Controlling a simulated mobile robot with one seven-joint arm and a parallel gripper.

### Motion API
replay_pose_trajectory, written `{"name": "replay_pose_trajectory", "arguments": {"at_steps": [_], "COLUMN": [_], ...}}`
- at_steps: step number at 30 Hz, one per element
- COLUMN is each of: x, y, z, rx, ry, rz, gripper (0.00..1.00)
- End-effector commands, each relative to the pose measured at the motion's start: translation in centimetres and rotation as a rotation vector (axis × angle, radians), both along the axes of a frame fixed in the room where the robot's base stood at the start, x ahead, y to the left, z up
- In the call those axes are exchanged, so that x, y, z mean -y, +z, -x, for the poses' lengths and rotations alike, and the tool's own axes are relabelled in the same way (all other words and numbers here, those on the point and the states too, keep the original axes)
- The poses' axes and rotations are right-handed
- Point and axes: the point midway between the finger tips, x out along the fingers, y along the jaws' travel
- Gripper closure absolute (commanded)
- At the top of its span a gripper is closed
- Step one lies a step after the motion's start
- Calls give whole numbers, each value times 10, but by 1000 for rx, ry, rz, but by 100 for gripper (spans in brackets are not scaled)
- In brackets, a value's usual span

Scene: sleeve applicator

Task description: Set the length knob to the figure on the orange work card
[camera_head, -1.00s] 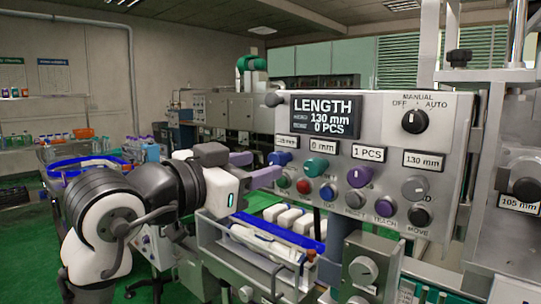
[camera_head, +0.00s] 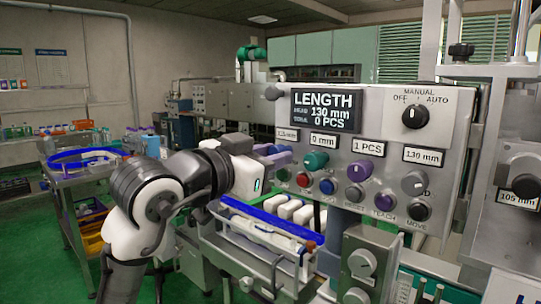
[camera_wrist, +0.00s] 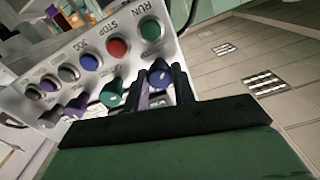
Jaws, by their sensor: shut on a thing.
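My gripper (camera_head: 284,154) is at the left end of the upper knob row on the grey control panel. In the wrist view its fingers (camera_wrist: 161,88) are shut around a blue knob (camera_wrist: 160,76). The small label (camera_head: 286,134) above that knob is hard to read, perhaps 125 mm. The LENGTH display (camera_head: 325,112) shows 130 mm and 0 PCS. To the right are a teal knob (camera_head: 316,161) under 0 mm, a purple knob (camera_head: 361,169) under 1 PCS and a grey knob (camera_head: 414,183) under 130 mm. I cannot make out an orange work card.
A lower row has a red button (camera_head: 303,180), a blue button (camera_head: 327,186) and others close below. A black mode selector (camera_head: 415,116) sits at upper right. A conveyor (camera_head: 265,230) with white bottles runs below my gripper. A blue-rimmed cart (camera_head: 85,160) stands at left.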

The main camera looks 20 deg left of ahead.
Motion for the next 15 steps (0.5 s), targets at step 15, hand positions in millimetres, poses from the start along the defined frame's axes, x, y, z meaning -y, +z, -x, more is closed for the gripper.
{"name": "replay_pose_trajectory", "arguments": {"at_steps": [15], "x": [0], "y": [-1], "z": [0], "rx": [54], "ry": [-2], "rz": [-143], "gripper": [97]}}
